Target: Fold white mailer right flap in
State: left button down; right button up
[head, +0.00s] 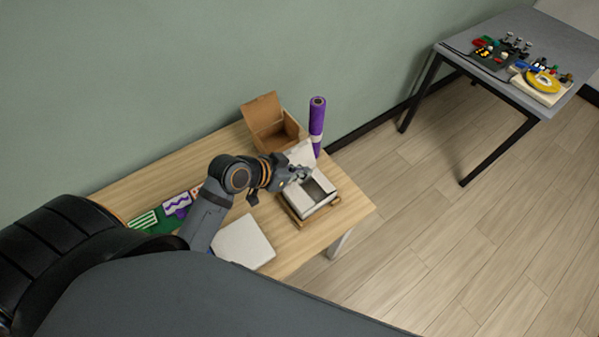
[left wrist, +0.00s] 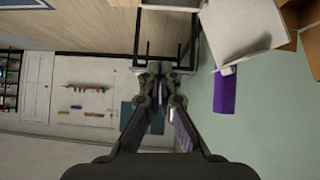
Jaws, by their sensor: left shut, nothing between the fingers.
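The white mailer (head: 321,207) sits on a small wooden stand near the right end of the wooden table. Its inside looks dark and open, and its lid (head: 300,153) stands raised at the back. A white panel that looks like the lid also shows in the left wrist view (left wrist: 240,30). My left gripper (head: 303,174) is shut and empty, over the left side of the mailer near the lid; it hides part of the box. Its fingers meet in the left wrist view (left wrist: 157,78). I cannot make out the right flap clearly. My right gripper is not in view.
An open brown cardboard box (head: 268,125) and an upright purple roll (head: 317,125) stand behind the mailer. A white flat item (head: 243,243) and a green mat (head: 155,221) with patterned strips lie to the left. A grey table (head: 510,50) stands apart, far right.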

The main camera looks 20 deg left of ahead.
pick_arm(q)
jog(key=p, duration=0.2)
send_over(320, 181)
jog(key=shift+m+y, duration=0.3)
jog(key=shift+y, duration=0.1)
notch_tip(320, 181, down, 6)
jog(key=shift+w+f, duration=0.1)
jog(key=shift+f, duration=0.15)
jog(key=f, duration=0.1)
jog(key=s+a+f, duration=0.1)
jog(key=f, duration=0.1)
jog(key=shift+s+a+f, duration=0.15)
jog(key=shift+s, duration=0.25)
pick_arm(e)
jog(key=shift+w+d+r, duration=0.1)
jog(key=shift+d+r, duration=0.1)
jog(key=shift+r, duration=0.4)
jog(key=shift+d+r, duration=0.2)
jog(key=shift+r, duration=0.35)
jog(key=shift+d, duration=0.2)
